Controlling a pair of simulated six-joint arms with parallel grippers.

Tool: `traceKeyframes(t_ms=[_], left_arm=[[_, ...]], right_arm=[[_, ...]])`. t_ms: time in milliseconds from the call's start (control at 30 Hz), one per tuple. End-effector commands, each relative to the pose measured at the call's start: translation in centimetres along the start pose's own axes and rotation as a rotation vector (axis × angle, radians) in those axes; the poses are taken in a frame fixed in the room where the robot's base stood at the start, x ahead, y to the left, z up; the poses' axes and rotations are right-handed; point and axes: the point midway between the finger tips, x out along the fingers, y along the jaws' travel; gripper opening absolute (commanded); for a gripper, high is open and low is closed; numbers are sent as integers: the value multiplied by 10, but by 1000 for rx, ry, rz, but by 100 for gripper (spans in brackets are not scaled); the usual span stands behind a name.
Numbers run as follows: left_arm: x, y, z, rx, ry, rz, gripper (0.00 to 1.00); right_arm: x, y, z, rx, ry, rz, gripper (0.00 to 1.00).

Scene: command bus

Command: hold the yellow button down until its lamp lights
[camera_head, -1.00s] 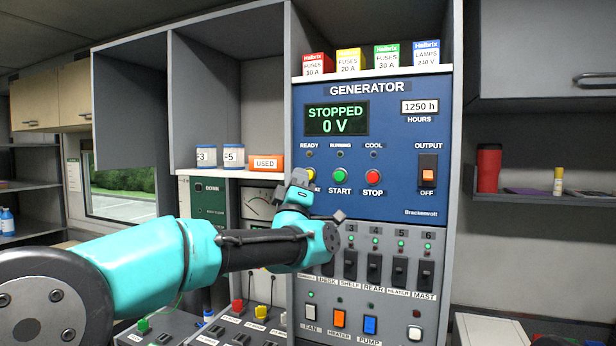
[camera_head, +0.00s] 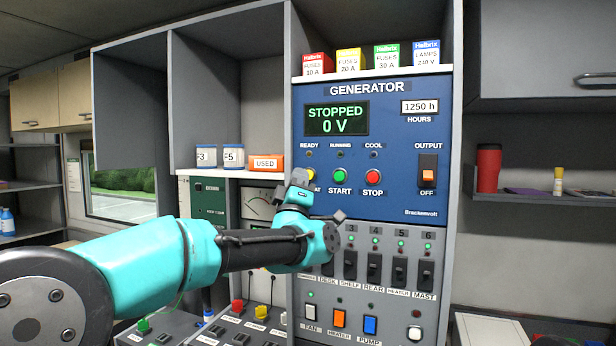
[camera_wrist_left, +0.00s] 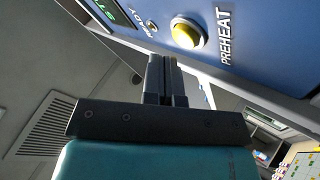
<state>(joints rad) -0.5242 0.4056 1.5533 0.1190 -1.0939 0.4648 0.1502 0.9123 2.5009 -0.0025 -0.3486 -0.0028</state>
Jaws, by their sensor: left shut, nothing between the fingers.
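The yellow button (camera_head: 311,174), labelled PREHEAT, is on the blue generator panel, partly hidden behind my left gripper (camera_head: 301,180). In the left wrist view the round yellow button (camera_wrist_left: 187,34) shows whole in its pale ring. My left gripper (camera_wrist_left: 166,60) is shut and empty, its tips close to the button and to one side of it in that view. I cannot see the tips touching the button. The READY lamp (camera_head: 309,154) above the button looks dim and unlit. My right gripper is in neither view.
The green START button (camera_head: 340,175) and red STOP button (camera_head: 373,177) sit right of the yellow one. The generator display (camera_head: 337,118) reads STOPPED, 0 V. A row of black breaker switches (camera_head: 375,267) lies below. An orange USED box (camera_head: 266,162) stands left of the panel.

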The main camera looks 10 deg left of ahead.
Motion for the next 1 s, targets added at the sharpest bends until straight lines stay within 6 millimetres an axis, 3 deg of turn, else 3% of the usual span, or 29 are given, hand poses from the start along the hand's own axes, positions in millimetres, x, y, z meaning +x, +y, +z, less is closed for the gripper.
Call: traceKeyframes(t_ms=[1000], left_arm=[[6, -4, 4, 0, 0, 0, 0]], right_arm=[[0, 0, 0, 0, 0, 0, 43]])
